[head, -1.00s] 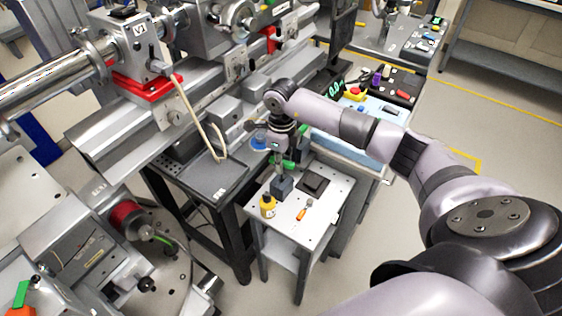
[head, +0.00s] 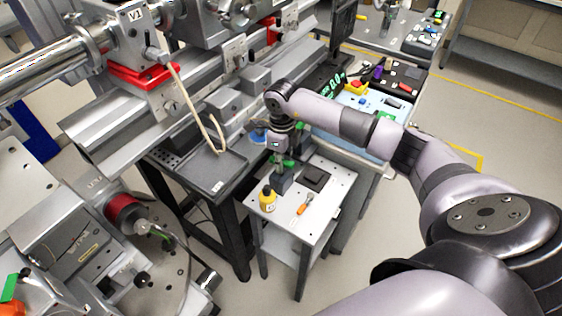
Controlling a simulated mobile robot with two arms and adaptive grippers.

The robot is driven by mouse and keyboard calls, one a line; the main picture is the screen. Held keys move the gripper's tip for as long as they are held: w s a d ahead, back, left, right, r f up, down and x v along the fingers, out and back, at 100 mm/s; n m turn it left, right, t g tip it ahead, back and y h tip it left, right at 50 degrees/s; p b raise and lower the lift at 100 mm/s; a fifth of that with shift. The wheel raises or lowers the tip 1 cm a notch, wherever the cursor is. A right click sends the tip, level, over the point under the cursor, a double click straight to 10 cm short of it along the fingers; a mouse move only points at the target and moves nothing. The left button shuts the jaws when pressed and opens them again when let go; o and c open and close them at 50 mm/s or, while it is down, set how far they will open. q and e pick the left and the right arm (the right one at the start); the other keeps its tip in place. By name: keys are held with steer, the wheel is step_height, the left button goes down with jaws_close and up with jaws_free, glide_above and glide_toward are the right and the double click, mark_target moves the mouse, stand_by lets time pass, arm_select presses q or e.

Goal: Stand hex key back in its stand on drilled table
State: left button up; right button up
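The drilled table (head: 328,204) is a small pale table with holes in its top, in the middle of the head view. A dark blue-grey block, which looks like the stand (head: 281,183), is at its back left. My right gripper (head: 282,160) points down just above this block, with green parts beside its fingers. The hex key cannot be clearly made out; the small gap between fingers and block is partly hidden. Whether the fingers are closed on it cannot be told. My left gripper is not in view.
A yellow bottle (head: 267,198), an orange-handled tool (head: 305,205) and a dark square pad (head: 313,178) are on the drilled table near the block. A dark bench (head: 205,172) is close on the left. Open floor lies in front.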

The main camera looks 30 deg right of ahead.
steer(key=o, duration=0.5)
steer(key=shift+o, duration=0.2)
